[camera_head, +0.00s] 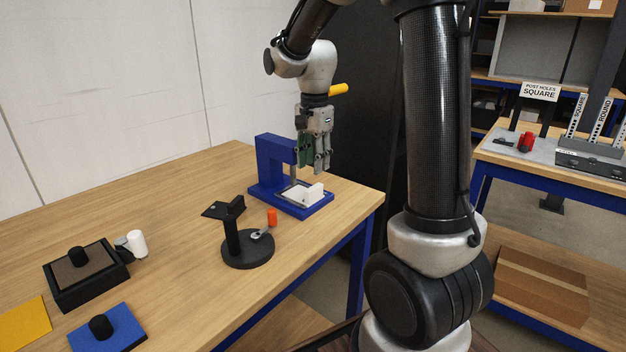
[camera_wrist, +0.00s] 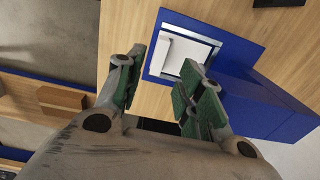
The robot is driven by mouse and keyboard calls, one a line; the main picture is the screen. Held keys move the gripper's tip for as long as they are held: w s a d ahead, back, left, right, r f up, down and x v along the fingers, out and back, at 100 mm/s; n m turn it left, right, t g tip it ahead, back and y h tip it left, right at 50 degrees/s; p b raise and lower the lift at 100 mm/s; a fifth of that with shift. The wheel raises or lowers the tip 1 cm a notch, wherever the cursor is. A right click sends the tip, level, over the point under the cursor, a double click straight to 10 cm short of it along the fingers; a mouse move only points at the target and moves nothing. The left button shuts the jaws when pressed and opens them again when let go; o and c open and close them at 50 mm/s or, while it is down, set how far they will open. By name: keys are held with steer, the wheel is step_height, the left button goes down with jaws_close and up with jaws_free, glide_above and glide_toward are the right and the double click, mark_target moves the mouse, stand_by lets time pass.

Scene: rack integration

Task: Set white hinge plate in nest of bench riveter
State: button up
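The blue bench riveter (camera_head: 275,158) stands near the table's right end, with a metal-edged nest (camera_wrist: 213,43) on its base. The white hinge plate (camera_head: 306,193) lies at the nest, with a raised part facing up. In the wrist view the white hinge plate (camera_wrist: 182,55) is within the metal frame; I cannot tell whether it sits fully flat. My gripper (camera_head: 317,170) hangs just above the plate, pointing down. In the wrist view my gripper (camera_wrist: 163,62) has its green-padded fingers apart, with nothing held between them. The right finger hides part of the nest.
A black round-based stand (camera_head: 247,250) with an orange-tipped lever is left of the riveter. A black box (camera_head: 85,285), a white cylinder (camera_head: 137,243), a blue pad (camera_head: 108,330) and a yellow sheet (camera_head: 25,325) lie farther left. Bare tabletop lies behind them.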

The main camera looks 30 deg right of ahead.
steer(key=s+r+n+t, duration=0.2)
steer(key=s+r+n, duration=0.55)
steer(key=s, duration=0.55)
steer(key=s+n+t, duration=0.2)
steer(key=s+n, duration=0.4)
steer(key=s, duration=0.3)
steer(key=shift+s+d+f, duration=0.25)
steer(key=shift+d, duration=0.2)
